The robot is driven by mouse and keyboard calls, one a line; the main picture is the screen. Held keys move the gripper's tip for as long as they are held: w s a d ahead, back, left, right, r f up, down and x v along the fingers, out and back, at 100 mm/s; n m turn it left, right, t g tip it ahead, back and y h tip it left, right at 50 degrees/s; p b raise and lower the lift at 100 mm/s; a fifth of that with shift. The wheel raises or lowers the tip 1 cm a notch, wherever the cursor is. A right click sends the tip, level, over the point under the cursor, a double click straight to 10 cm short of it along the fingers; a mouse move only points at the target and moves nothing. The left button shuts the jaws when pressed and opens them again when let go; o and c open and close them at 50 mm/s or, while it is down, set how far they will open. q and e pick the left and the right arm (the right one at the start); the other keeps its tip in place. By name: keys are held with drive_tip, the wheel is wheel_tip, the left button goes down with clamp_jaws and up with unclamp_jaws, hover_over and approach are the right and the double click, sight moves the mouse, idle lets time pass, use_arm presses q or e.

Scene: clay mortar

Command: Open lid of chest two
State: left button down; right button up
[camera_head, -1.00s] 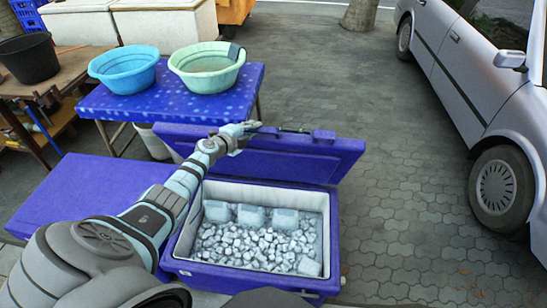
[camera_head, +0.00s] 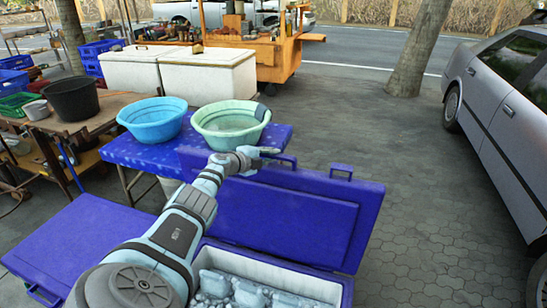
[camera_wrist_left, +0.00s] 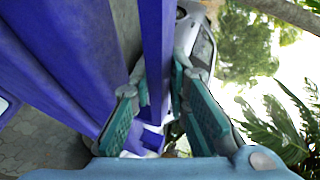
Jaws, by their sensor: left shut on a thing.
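The blue chest (camera_head: 348,285) stands at the lower middle of the head view, with pale inner walls and whitish icy chunks inside. Its blue lid (camera_head: 290,222) is raised, standing steeply behind the opening. My left gripper (camera_head: 264,153) is at the lid's upper left edge, by a blue handle. In the left wrist view a blue bar of the lid (camera_wrist_left: 158,50) runs between the two teal-padded fingers, and my left gripper (camera_wrist_left: 158,105) is shut on it. The fingertips are small and partly hidden in the head view. My right gripper is not in view.
A second blue chest with its lid down (camera_head: 80,240) is at the left. Behind the raised lid, a blue table (camera_head: 180,150) holds a blue basin (camera_head: 153,120) and a green basin (camera_head: 230,125). A silver car (camera_head: 500,100) stands at the right, with open paving before it.

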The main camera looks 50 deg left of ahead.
use_arm(q)
drive_tip(key=shift+f, duration=0.1)
drive_tip(key=c, duration=2)
unclamp_jaws()
drive_tip(key=shift+o, duration=1)
drive_tip(key=shift+w+a+f, duration=0.1)
drive_tip(key=shift+s+a, duration=0.15)
drive_tip(key=shift+s, duration=0.3)
drive_tip(key=v, duration=0.5)
drive_tip(key=shift+s, duration=0.4)
drive_tip(key=shift+s+d+r, duration=0.3)
drive_tip(key=shift+s+r, duration=0.1)
drive_tip(key=shift+r, duration=0.05)
drive_tip(key=shift+w, duration=0.1)
